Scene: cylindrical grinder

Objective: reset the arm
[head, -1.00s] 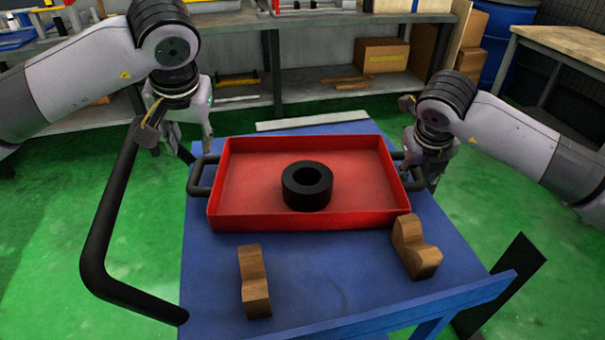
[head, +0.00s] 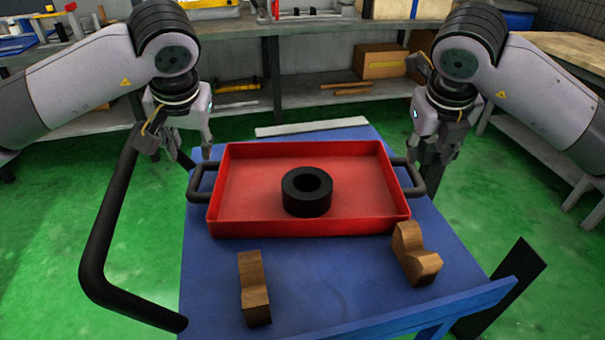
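My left gripper (head: 184,152) hangs at the left of the red tray, above and just behind the tray's left handle. Its fingers look spread, with nothing seen between them. My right gripper (head: 432,168) hangs at the tray's right side, by the right handle, pointing down. Its fingers are seen edge-on and overlap, so their opening is unclear. The red tray (head: 228,222) lies flat on the blue cart top, with a black handle at each end. A black ring (head: 306,199) sits inside it, near the middle.
Two wooden V-blocks, left (head: 254,290) and right (head: 416,256), stand on the blue cart (head: 330,285) in front of the tray. A black push bar (head: 100,230) rises at the cart's left. Behind is a workbench (head: 330,42) with boxes. Green floor is free around the cart.

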